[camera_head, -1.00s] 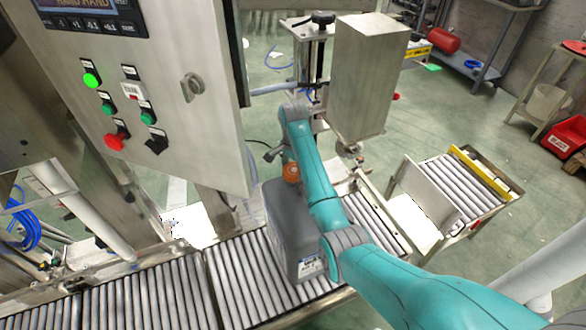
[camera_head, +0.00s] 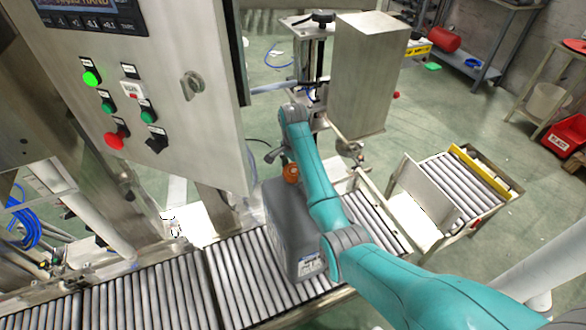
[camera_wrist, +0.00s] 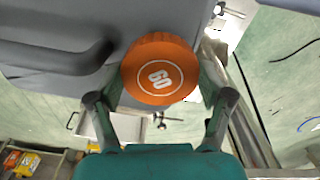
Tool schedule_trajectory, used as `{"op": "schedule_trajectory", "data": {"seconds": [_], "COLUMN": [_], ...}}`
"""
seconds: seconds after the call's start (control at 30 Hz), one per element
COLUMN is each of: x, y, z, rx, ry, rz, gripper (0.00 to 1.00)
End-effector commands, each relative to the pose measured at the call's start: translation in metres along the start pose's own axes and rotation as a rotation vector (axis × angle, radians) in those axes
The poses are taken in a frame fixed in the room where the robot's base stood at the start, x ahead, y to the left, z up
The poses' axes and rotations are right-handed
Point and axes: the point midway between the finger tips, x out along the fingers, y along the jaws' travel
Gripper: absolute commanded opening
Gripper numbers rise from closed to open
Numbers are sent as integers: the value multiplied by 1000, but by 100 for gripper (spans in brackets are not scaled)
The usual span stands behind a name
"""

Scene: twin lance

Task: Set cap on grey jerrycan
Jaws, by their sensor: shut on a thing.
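The grey jerrycan (camera_head: 287,225) stands upright on the roller conveyor, partly hidden behind my teal arm. Its top with the moulded handle (camera_wrist: 80,65) fills the upper left of the wrist view. My gripper (camera_wrist: 160,92) is shut on the cap, one finger on each side. The cap hides the jerrycan's neck, so I cannot tell whether it touches the neck.
The roller conveyor (camera_head: 180,290) runs under the jerrycan. A control cabinet (camera_head: 180,50) stands at the upper left. A steel box on a post (camera_head: 365,75) rises behind my arm. A short roller section with a yellow bar (camera_head: 455,185) lies to the right.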

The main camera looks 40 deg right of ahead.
Motion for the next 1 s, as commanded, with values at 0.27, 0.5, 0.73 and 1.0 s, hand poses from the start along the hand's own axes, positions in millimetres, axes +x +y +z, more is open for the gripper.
{"op": "schedule_trajectory", "data": {"seconds": [0.27,0.5,0.73,1.0], "x": [4,8,12,12], "y": [0,0,0,0], "z": [0,0,0,0], "rx": [0,0,0,0], "ry": [0,0,0,0], "rz": [0,-1,0,0], "gripper": [56,56,56,100]}}
